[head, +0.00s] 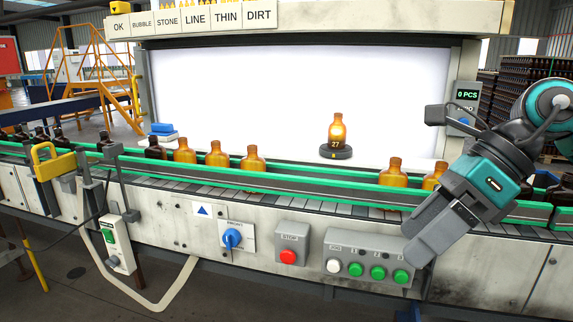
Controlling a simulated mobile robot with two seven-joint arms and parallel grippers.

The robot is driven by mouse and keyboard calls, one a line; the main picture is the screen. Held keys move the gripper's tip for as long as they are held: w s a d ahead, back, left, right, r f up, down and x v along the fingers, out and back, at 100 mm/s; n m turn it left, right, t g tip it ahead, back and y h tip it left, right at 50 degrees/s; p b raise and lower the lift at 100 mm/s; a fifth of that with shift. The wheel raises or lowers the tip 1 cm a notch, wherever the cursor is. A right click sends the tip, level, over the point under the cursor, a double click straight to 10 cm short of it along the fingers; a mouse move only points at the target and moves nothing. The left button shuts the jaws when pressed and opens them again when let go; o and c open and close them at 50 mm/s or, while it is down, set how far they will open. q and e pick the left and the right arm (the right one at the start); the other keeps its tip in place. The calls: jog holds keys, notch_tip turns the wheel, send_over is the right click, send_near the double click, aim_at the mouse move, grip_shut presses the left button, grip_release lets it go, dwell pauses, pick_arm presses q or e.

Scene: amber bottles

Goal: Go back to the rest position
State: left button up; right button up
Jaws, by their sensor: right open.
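My right gripper (413,240) comes in from the right. Its grey fingers point down and left, in front of the conveyor and above the button panel. It is open and I see nothing held in it. An amber bottle (337,132) marked 27 stands upright on a dark round stand (336,153) before the bright white screen. More amber bottles stand on the conveyor, one of them (393,172) left of my right gripper. Another (433,176) is partly hidden behind my right gripper. My left gripper is not in view.
The conveyor's green rail (300,176) runs across the view. Below it are a blue knob (232,238), a red stop button (288,256) and a button panel (365,258). A counter display (467,95) reads 0 PCS. A yellow clamp-like handle (53,160) stands at left.

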jog(key=a+f+m+y, duration=0.2)
jog(key=a+m+y, duration=0.8)
jog(key=a+y, duration=0.35)
jog(key=w+d+f+m+t+h, duration=0.1)
jog(key=d+f+m+t+h, duration=0.25)
jog(key=f+m+t, duration=0.4)
jog(key=w+d+f+m+t+h, duration=0.15)
jog(key=f+m+t+h, duration=0.3)
jog(key=m, duration=0.55)
jog(key=w+d+f+m+t+h, duration=0.1)
jog(key=d+f+m+t+h, duration=0.3)
jog(key=f+m, duration=0.4)
jog(key=s+d+f+m+g+h, duration=0.2)
jog(key=s+f+m+h, duration=0.1)
jog(key=s+f+m, duration=0.2)
jog(key=s+d+f+m+g+h, duration=0.3)
jog(key=s+f, duration=0.6)
jog(key=f, duration=0.5)
jog(key=m+h, duration=0.1)
jog(key=m, duration=0.1)
jog(key=shift+d+f+m, duration=0.15)
jog(key=shift+d+m, duration=0.15)
jog(key=shift+m, duration=0.05)
